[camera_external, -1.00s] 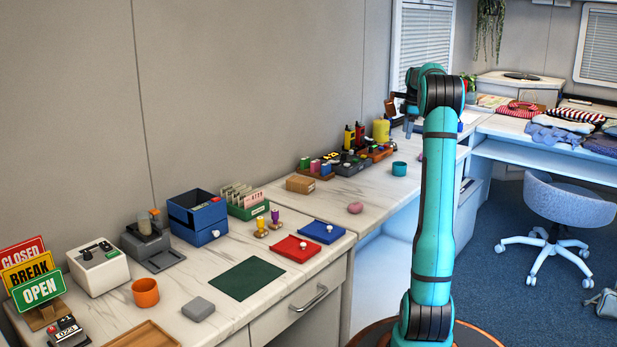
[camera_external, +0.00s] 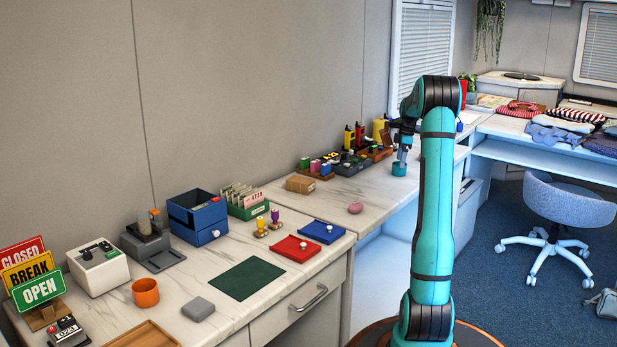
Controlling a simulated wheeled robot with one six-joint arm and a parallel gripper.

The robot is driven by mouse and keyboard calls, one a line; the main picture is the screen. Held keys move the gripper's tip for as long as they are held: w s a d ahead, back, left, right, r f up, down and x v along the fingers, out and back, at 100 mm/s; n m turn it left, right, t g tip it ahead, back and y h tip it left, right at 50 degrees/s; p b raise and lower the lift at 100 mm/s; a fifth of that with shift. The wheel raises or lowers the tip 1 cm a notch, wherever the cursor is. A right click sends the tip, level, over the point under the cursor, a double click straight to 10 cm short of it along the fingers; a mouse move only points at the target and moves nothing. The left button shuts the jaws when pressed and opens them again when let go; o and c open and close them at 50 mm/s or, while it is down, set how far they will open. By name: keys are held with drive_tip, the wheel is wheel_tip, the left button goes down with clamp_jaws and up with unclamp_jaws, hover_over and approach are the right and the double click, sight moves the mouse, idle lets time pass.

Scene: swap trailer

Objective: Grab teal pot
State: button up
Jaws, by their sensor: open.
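The teal pot (camera_external: 399,170) is a small round cup on the white counter, toward the far end of it. My gripper (camera_external: 401,160) points down right at the pot, with its fingertips at or just over the rim. My gripper is open. It is too small in this view to tell whether the fingers are inside, around or touching the pot.
Wooden racks with coloured bottles (camera_external: 357,145) stand behind and left of the pot, close by the wall. A yellow canister (camera_external: 380,130) is behind my gripper. A pink lump (camera_external: 355,208) and a cardboard box (camera_external: 300,184) lie nearer. The counter around the pot's front is clear.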

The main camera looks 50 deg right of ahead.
sight(399, 169)
drive_tip(key=f, duration=0.3)
drive_tip(key=shift+w+a+f, duration=0.1)
drive_tip(key=shift+a+f, duration=0.15)
drive_tip(key=shift+c, duration=0.2)
drive_tip(key=c, duration=1)
drive_tip(key=shift+r, duration=0.1)
